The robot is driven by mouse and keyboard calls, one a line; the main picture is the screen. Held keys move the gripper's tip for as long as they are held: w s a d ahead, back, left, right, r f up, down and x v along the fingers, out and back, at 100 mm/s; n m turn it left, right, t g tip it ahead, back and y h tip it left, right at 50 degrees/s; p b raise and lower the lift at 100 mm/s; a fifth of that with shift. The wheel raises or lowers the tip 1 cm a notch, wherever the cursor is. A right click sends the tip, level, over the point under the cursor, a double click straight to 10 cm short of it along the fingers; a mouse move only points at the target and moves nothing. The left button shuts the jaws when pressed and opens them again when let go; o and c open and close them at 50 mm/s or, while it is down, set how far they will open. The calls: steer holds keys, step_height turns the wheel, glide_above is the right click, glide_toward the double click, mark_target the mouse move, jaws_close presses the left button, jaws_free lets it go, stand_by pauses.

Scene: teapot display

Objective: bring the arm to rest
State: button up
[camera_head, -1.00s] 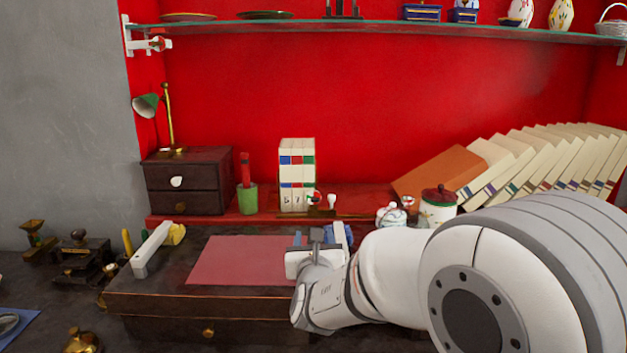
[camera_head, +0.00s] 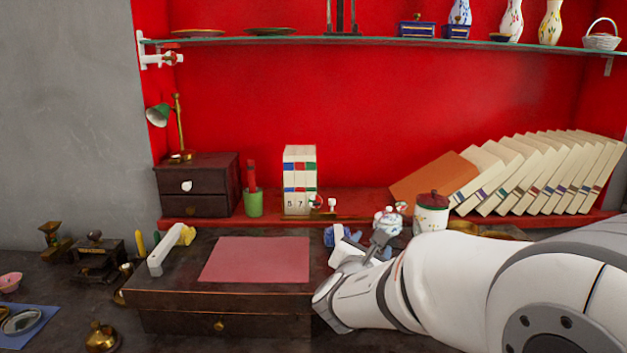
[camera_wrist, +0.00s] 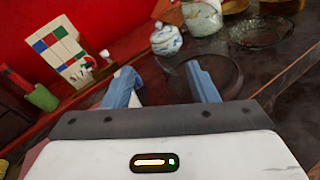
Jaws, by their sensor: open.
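My gripper (camera_head: 362,243) is over the right end of the dark wooden box (camera_head: 175,292), with its blue fingers pointing toward the back of the desk. In the wrist view my gripper (camera_wrist: 163,85) has its two blue fingers wide apart with nothing between them. My white arm reaches in from the lower right and hides part of the desk there. A small patterned teapot (camera_head: 388,221) stands just behind the gripper; it also shows beyond the fingers in the wrist view (camera_wrist: 166,41).
A pink mat (camera_head: 257,260) and a white bar-like object (camera_head: 164,252) lie on the box. Behind are a block calendar (camera_head: 300,178), a green cup (camera_head: 253,204), a red-lidded jar (camera_head: 431,215) and leaning books (camera_head: 540,172). A glass shelf (camera_head: 300,41) crosses above.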

steer(key=s+d+r+m+g+h+p, duration=0.25)
steer(key=s+d+m+g+p, duration=0.7)
steer(key=s+m, duration=0.6)
steer(key=s+a+r+m+g+y+p, duration=0.3)
steer(key=s+a+m+y+p, duration=0.2)
steer(key=s+m+y, duration=0.3)
steer(key=shift+s+a+r+m+y+p, duration=0.35)
steer(key=shift+s+a+m, duration=0.3)
steer(key=shift+s+m, duration=1.1)
steer(key=shift+w+f+m, duration=0.1)
steer(key=shift+w+m, duration=0.3)
